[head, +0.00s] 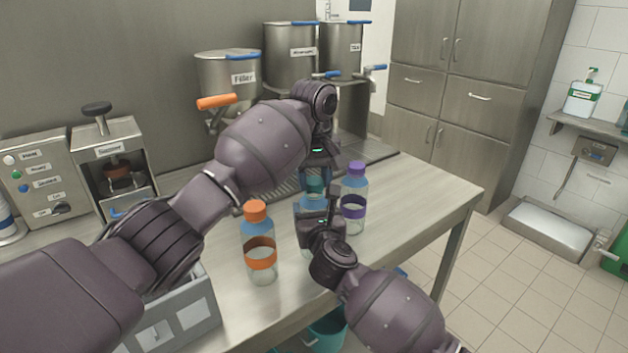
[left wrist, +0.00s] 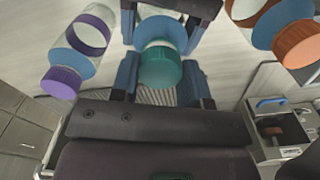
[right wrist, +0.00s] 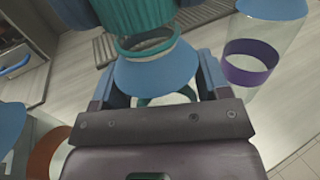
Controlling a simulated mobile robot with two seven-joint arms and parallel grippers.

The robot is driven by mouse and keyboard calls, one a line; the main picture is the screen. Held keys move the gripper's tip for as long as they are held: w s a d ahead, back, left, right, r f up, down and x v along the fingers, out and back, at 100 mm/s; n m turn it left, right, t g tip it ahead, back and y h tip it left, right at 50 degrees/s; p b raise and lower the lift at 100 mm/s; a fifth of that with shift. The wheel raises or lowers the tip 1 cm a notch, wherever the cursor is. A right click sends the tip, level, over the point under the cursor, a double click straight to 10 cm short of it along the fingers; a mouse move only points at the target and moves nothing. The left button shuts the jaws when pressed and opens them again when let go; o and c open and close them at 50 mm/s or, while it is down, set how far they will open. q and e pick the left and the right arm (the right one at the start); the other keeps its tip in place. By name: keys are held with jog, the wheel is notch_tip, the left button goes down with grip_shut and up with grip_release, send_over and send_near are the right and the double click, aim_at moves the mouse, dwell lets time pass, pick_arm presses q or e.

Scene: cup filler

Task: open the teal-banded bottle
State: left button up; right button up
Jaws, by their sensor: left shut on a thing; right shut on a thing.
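The teal-banded bottle (head: 306,202) stands upright on the counter, clear with a blue shoulder. Its teal cap (head: 315,185) is at the top, and the cap also shows in the left wrist view (left wrist: 160,69). My left gripper (head: 318,168) comes down from above and is shut on the cap. My right gripper (head: 318,222) is shut on the bottle's body below the shoulder and covers much of it. In the right wrist view the cap (right wrist: 135,14) sits over the clear neck (right wrist: 148,43); I cannot tell whether it is loose. Most of the teal band is hidden.
An orange-capped bottle (head: 258,243) stands to the left and a purple-capped bottle (head: 355,200) close to the right. A grey crate (head: 190,318) is at the front left. Steel dispensers (head: 290,60) and a sealer machine (head: 112,165) stand behind. The counter's right end (head: 440,190) is clear.

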aim_at(314, 181)
pick_arm(q)
jog(key=shift+r, duration=0.85)
jog(key=shift+r, duration=1.95)
pick_arm(e)
jog(key=o, duration=1.8)
